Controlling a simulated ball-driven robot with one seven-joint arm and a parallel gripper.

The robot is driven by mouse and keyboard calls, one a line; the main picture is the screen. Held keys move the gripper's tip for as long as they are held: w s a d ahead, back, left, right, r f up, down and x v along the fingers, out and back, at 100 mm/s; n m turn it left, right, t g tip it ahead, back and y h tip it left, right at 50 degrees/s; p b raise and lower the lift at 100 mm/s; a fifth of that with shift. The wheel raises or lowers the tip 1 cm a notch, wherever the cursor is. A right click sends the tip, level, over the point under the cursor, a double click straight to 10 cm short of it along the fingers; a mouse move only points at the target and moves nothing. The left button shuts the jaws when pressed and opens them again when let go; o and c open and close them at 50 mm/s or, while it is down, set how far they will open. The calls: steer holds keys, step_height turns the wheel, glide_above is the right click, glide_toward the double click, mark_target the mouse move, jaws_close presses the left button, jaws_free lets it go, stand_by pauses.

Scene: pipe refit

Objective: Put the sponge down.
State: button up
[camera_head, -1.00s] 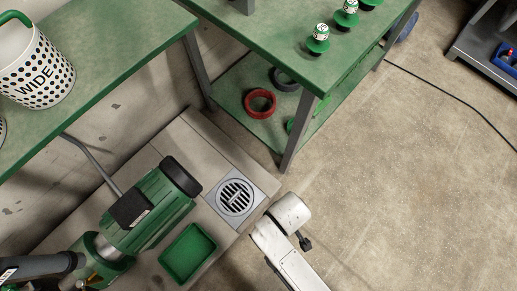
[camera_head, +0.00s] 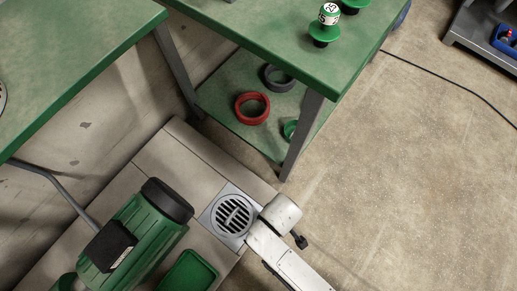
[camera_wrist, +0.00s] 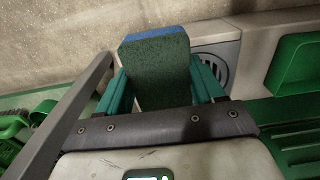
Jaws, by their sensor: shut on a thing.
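The sponge (camera_wrist: 155,70) is a dark green block with a blue layer along its far edge. In the wrist view it sits between the two teal fingers of my gripper (camera_wrist: 158,88), which is shut on it. The sponge is held beyond the wrist, and a grey floor drain (camera_wrist: 209,66) shows partly behind it to the right. What lies directly under the sponge is hidden. In the head view my white arm reaches in at the bottom, just right of the drain (camera_head: 233,215); the sponge and fingers cannot be made out there.
A green motor (camera_head: 145,228) and a small green tray (camera_head: 188,272) stand on the pale plinth left of my arm. A green workbench (camera_head: 255,25) has a leg near the drain; its lower shelf holds a red ring (camera_head: 252,107) and a dark ring (camera_head: 278,77). Floor at right is mostly clear.

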steer(key=w+a+f+b, duration=0.3)
steer(key=w+f+b, duration=0.1)
steer(key=w, duration=0.3)
steer(key=b, duration=0.4)
glide_above(260, 191)
steer(key=f, duration=0.4)
steer(key=shift+s+f, duration=0.3)
steer(key=shift+s, duration=0.05)
steer(key=shift+w+a+f+b, duration=0.1)
steer(key=shift+w+f+b, duration=0.2)
steer(key=shift+f, duration=0.1)
steer(key=shift+w+f+b, duration=0.1)
steer(key=shift+f+b, duration=0.8)
steer(key=shift+f, duration=0.65)
steer(key=shift+f, duration=0.1)
steer(key=o, duration=1)
